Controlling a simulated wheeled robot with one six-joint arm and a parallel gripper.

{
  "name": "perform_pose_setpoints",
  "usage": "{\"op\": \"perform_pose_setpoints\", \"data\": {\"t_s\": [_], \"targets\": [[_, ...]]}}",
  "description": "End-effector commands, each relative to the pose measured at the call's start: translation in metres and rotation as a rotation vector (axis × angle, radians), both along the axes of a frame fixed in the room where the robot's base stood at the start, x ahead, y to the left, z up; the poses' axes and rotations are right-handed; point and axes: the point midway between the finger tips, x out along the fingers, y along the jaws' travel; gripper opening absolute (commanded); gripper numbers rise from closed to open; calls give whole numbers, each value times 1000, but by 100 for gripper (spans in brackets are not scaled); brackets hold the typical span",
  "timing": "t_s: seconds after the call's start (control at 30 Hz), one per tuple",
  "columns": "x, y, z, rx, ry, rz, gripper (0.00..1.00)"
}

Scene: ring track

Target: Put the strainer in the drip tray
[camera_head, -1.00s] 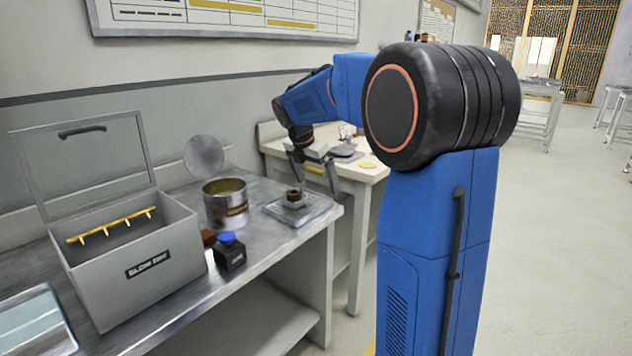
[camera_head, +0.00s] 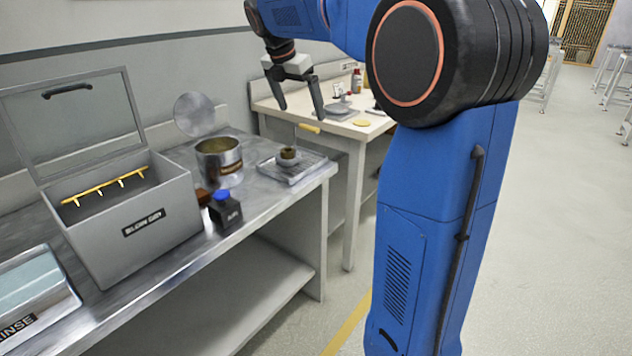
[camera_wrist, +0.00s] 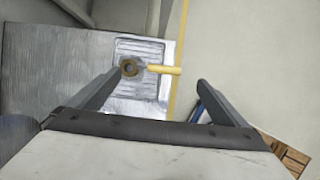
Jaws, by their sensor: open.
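The strainer (camera_head: 288,157) is a small brownish round cup on the drip tray (camera_head: 308,172), a ribbed metal tray at the right end of the steel bench. Its yellow handle (camera_head: 309,128) shows above and to the right of the tray. In the wrist view the strainer (camera_wrist: 130,68) lies over the drip tray (camera_wrist: 140,48), with its yellow handle pointing right past the tray's edge. My gripper (camera_head: 301,113) is open and empty, above the strainer and apart from it. The wrist view shows its fingers (camera_wrist: 160,78) spread, with nothing between them.
A metal can (camera_head: 219,162) with a raised round lid stands left of the tray. A pale table (camera_head: 350,130) with small items stands behind the bench's right end.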

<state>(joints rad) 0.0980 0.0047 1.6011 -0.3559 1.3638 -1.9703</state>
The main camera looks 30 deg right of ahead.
Motion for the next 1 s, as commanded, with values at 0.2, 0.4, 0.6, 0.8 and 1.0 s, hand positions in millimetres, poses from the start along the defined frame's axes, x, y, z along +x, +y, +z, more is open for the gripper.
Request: {"op": "perform_pose_setpoints", "data": {"t_s": [0.2, 0.4, 0.6, 0.8, 1.0], "targets": [[-27, 13, -4, 42, -64, -104, 98], [-90, 42, -22, 158, -205, -379, 98], [-155, 70, -51, 296, -330, -682, 98], [-218, 96, -89, 441, -428, -999, 98], [-279, 118, -135, 588, -494, -1328, 98]]}}
